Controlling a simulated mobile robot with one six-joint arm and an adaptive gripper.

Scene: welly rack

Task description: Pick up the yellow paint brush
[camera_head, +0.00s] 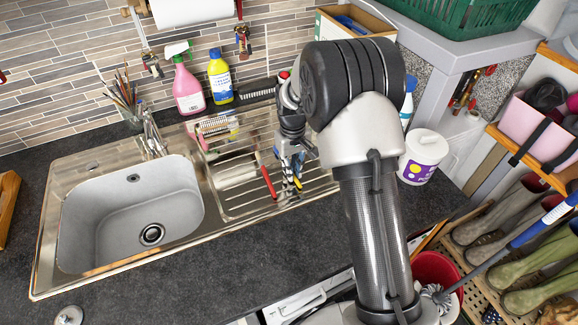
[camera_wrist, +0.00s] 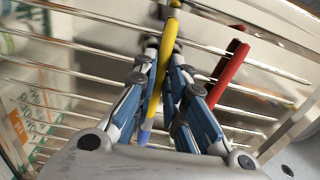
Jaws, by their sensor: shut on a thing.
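The yellow paint brush (camera_wrist: 166,58) stands out between the fingers in the wrist view, its yellow handle running up the picture and a blue end showing lower down. My gripper (camera_wrist: 160,70) is shut on it, over the metal drainer. In the head view my gripper (camera_head: 291,170) is small and partly hidden by my arm, above the ribbed drainboard. The brush is hard to make out there. A red-handled tool (camera_wrist: 230,72) lies just right of the gripper in the wrist view. It also shows as a red handle (camera_head: 268,182) in the head view.
The sink (camera_head: 130,205) is left of the drainer. A pink spray bottle (camera_head: 187,90) and a yellow bottle (camera_head: 220,78) stand behind it. A white tub (camera_head: 422,158) is to the right.

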